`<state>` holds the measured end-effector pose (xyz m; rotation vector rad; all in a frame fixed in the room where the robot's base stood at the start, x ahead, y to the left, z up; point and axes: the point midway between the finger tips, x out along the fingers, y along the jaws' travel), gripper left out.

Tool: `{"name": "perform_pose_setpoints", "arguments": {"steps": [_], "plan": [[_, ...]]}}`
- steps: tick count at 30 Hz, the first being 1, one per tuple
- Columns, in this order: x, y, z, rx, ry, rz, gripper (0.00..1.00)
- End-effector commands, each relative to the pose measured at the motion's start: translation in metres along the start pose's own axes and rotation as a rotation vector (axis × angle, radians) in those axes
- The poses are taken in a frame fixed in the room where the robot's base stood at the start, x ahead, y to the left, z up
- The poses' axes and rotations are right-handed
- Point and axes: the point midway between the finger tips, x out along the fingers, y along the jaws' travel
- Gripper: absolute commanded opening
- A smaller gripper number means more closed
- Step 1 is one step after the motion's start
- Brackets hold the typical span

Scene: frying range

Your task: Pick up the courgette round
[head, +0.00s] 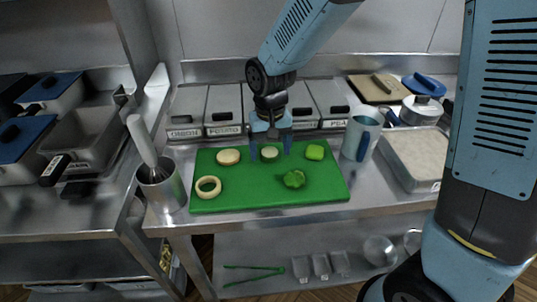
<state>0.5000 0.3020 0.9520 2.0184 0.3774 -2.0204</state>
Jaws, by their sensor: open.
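The courgette round (268,153), a pale slice with a green rim, lies near the back middle of the green cutting board (255,195). My gripper (270,151) points down over it from behind. Its two fingers are apart, one on each side of the slice in the picture. The fingers look empty. I cannot tell from this one view how far above the board the fingertips are.
A beige round (228,156), an onion ring (208,187), a dark green piece (294,179) and a bright green piece (315,152) lie around the slice. Labelled bins (223,112) stand behind, a metal pot (163,188) left, a jug (361,138) right.

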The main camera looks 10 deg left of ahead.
Motion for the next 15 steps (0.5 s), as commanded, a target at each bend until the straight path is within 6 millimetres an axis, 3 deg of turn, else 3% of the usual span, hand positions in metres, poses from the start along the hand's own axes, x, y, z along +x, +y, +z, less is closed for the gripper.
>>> {"name": "perform_pose_setpoints", "arguments": {"steps": [9,15], "plan": [[0.0062,-0.0002,-0.0002,0.0,0.001,0.0,0.84],[0.006,-0.0003,-0.0001,0.0,0.001,0.0,0.66]]}}
